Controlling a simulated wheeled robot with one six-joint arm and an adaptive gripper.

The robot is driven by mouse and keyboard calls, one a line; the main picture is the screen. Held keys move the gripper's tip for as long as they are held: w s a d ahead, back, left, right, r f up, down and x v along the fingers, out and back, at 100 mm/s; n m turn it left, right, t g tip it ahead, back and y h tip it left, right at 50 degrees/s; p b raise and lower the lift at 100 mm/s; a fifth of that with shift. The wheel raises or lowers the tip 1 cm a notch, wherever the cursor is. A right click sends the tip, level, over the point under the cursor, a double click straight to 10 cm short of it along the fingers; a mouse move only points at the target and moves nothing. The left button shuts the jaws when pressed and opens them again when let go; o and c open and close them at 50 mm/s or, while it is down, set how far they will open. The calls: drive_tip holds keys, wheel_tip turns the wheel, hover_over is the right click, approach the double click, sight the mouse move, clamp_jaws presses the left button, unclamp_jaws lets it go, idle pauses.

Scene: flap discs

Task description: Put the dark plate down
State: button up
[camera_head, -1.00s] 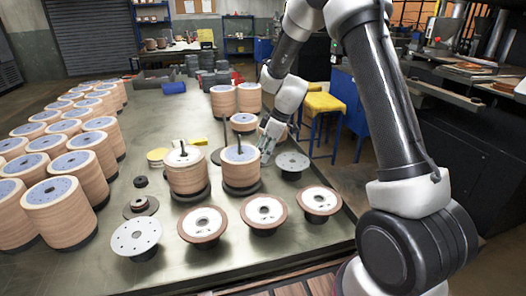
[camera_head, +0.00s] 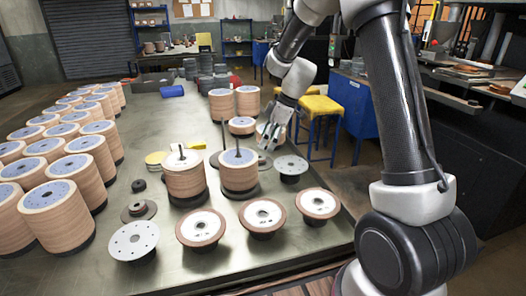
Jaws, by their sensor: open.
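My gripper (camera_head: 268,136) is open, its fingers pointing down, with nothing visible between them. It is above and to the right of a stack of tan discs (camera_head: 240,174) with a dark rod standing up from its bluish top. A dark grey plate (camera_head: 148,212) lies flat on the table at the left, with a smaller black piece on it. Another dark flat disc (camera_head: 214,160) shows partly behind the two rod stacks. I cannot tell which of these is the task's dark plate. A grey plate with holes (camera_head: 291,165) sits on a dark base right of my gripper.
A second rod stack (camera_head: 185,178) stands to the left. Three brown-rimmed discs (camera_head: 262,215) and a pale holed plate (camera_head: 133,240) line the front. Many tan stacks (camera_head: 62,215) fill the left side. Bare table (camera_head: 200,270) shows at the front edge.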

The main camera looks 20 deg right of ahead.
drive_tip(key=s+d+r+m, duration=0.35)
drive_tip(key=s+r, duration=0.45)
drive_tip(key=r, duration=0.3)
drive_tip(key=s+d+r+m+h, duration=0.1)
drive_tip(key=s+d+m, duration=0.2)
drive_tip(key=s, duration=0.5)
drive_tip(key=s+d+r+m+t+h, duration=0.1)
drive_tip(key=s+d+r+m, duration=0.1)
drive_tip(key=s, duration=0.7)
drive_tip(key=s+d+r+m+t+h, duration=0.1)
drive_tip(key=s+d+m+h, duration=0.1)
drive_tip(key=s+m, duration=0.3)
drive_tip(key=s+d, duration=0.1)
drive_tip(key=s, duration=0.3)
drive_tip(key=shift+d+r, duration=0.3)
drive_tip(key=shift+d, duration=0.05)
drive_tip(key=shift+w, duration=0.1)
